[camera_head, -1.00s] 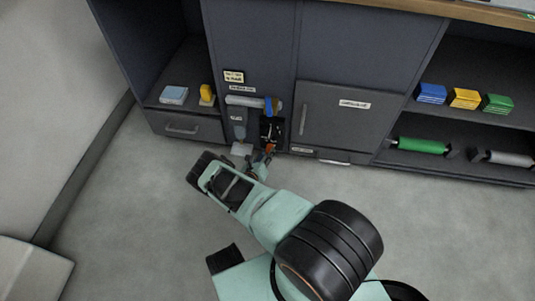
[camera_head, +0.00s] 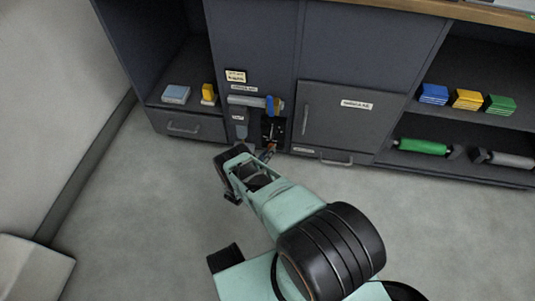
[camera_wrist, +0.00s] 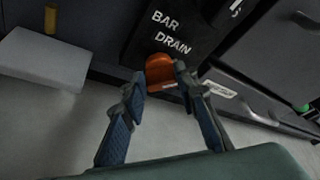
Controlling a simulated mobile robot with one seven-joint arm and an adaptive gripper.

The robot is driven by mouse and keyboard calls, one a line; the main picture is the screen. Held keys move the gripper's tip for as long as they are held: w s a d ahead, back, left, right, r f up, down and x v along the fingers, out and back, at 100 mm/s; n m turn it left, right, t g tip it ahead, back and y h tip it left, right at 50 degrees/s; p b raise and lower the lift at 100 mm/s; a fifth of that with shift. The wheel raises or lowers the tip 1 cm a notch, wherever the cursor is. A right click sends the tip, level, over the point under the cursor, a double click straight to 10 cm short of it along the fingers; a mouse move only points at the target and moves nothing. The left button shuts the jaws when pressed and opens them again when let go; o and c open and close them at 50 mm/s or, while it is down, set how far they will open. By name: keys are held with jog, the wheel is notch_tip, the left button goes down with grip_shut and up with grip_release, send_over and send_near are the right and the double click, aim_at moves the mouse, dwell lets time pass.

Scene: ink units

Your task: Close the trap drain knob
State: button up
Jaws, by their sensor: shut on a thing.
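The orange trap drain knob (camera_wrist: 160,72) sits low on a black panel below the white letters "BAR DRAIN" in the wrist view. My gripper (camera_wrist: 160,78) has one fingertip on each side of the knob and is shut on it. In the head view, my gripper (camera_head: 264,154) reaches the bottom of the open bay in the dark cabinet. The knob is small there and mostly hidden by my fingers.
A white tray (camera_wrist: 42,58) juts out left of the knob in the wrist view. A grey cylinder (camera_head: 246,100) and a blue part (camera_head: 270,104) sit above the bay. A closed cabinet door (camera_head: 345,125) stands to the right. The floor in front is clear.

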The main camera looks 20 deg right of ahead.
jog(key=o, duration=1.2)
jog(key=shift+c, duration=0.2)
jog(key=v, duration=1.2)
jog(key=shift+a, duration=0.1)
